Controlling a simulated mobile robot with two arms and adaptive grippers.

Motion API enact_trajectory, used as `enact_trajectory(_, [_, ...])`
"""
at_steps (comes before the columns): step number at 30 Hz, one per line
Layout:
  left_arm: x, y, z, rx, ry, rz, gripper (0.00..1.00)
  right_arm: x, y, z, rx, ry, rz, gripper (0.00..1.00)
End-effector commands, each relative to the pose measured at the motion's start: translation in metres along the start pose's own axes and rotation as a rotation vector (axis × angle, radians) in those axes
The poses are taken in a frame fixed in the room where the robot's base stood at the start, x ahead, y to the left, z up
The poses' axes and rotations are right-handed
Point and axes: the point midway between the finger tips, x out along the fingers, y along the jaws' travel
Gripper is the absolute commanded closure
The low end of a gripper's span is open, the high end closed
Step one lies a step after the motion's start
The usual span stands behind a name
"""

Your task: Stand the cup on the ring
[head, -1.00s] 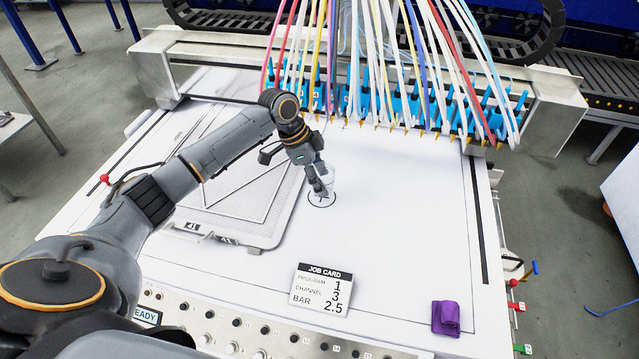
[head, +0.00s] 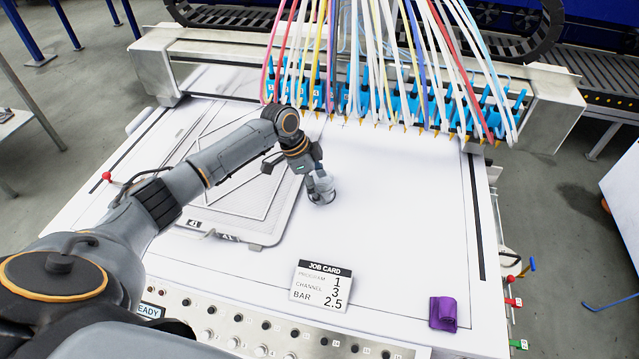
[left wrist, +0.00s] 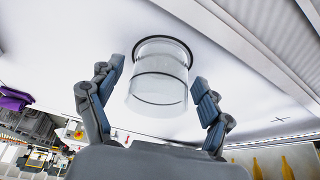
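The clear, see-through cup (head: 321,192) stands upright on the white table, below my left gripper (head: 317,178). In the left wrist view the cup (left wrist: 158,88) lies between my left gripper's two fingers (left wrist: 158,92). The fingers are spread, with a narrow gap on each side of the cup. The black ring (left wrist: 168,38) shows as a dark arc around the cup's far base edge; the cup hides its near part. My right gripper is not in view.
A framed screen (head: 262,228) lies left of the cup under my left arm. A row of nozzles (head: 405,115) with hoses hangs behind. A job card (head: 321,287) and a purple cloth (head: 443,313) lie in front. The table's right side is clear.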

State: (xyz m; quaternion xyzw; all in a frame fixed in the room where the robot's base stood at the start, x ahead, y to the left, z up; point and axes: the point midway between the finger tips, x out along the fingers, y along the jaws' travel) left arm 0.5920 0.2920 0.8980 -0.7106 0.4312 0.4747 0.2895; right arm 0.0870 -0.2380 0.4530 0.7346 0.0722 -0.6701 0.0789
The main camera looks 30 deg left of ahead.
Motion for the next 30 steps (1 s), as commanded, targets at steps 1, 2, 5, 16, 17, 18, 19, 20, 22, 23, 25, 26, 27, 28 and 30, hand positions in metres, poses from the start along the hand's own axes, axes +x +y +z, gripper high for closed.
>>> enact_trajectory(1, [0.000,0.000,0.000,0.000,0.000,0.000,0.21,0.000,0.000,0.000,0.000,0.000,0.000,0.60])
enact_trajectory(2, [0.000,0.000,0.000,0.000,0.000,0.000,0.21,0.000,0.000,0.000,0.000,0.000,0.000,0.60])
enact_trajectory(5, [0.000,0.000,0.000,0.000,0.000,0.000,0.21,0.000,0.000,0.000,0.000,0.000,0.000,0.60])
enact_trajectory(16, [-0.046,-0.001,0.000,0.002,0.000,-0.004,0.21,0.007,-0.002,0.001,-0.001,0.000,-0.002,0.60])
enact_trajectory(17, [-0.053,-0.001,-0.001,0.002,0.002,-0.004,0.21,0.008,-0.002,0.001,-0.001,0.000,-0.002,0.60])
enact_trajectory(18, [-0.062,-0.001,0.000,0.001,0.001,-0.005,0.21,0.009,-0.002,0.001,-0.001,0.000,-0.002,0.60])
enact_trajectory(19, [-0.069,-0.001,-0.001,0.002,0.001,-0.005,0.21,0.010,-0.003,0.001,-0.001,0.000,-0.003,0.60])
enact_trajectory(20, [-0.075,-0.001,-0.001,0.001,0.000,-0.004,0.21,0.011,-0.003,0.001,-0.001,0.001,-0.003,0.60])
enact_trajectory(22, [-0.089,-0.001,-0.001,0.001,0.001,-0.003,0.21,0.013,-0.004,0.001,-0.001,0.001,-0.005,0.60])
enact_trajectory(23, [-0.094,-0.001,-0.001,0.002,0.001,-0.004,0.21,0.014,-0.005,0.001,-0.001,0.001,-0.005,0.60])
enact_trajectory(25, [-0.105,-0.001,-0.001,0.001,0.001,-0.003,0.21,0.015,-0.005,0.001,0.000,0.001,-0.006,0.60])
enact_trajectory(26, [-0.109,-0.001,-0.001,0.000,0.001,-0.002,0.21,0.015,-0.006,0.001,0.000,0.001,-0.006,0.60])
enact_trajectory(27, [-0.113,-0.001,-0.001,0.000,0.001,-0.001,0.21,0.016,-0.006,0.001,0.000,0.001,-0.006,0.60])
enact_trajectory(28, [-0.116,0.000,-0.001,0.000,0.001,0.000,0.21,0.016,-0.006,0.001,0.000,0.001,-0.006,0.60])
enact_trajectory(30, [-0.120,0.000,-0.002,0.000,0.001,-0.001,0.21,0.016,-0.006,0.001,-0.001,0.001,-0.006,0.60])
